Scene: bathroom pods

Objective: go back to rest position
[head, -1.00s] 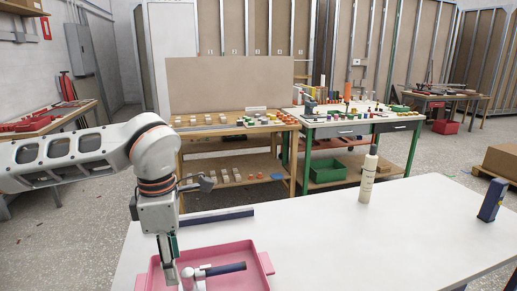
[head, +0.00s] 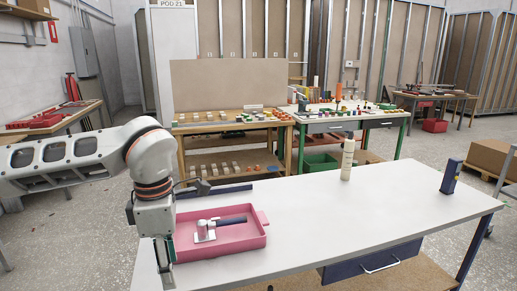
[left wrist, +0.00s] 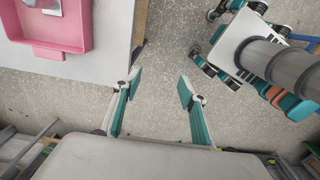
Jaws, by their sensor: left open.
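My left gripper (head: 165,262) hangs pointing down at the left end of the white table (head: 330,205) in the head view. In the left wrist view it (left wrist: 158,90) is open and empty, with bare floor between its fingers. A pink tray (head: 245,243) lies on the table just right of the gripper and apart from it in the left wrist view. In the tray is a white fitting with a dark handle (head: 232,221). My right gripper is not in view.
A cream bottle (head: 347,160) and a blue upright object (head: 450,177) stand on the table. A long dark bar (head: 225,190) lies behind the tray. Workbenches with small parts (head: 235,118) stand behind. Open floor lies left of the table.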

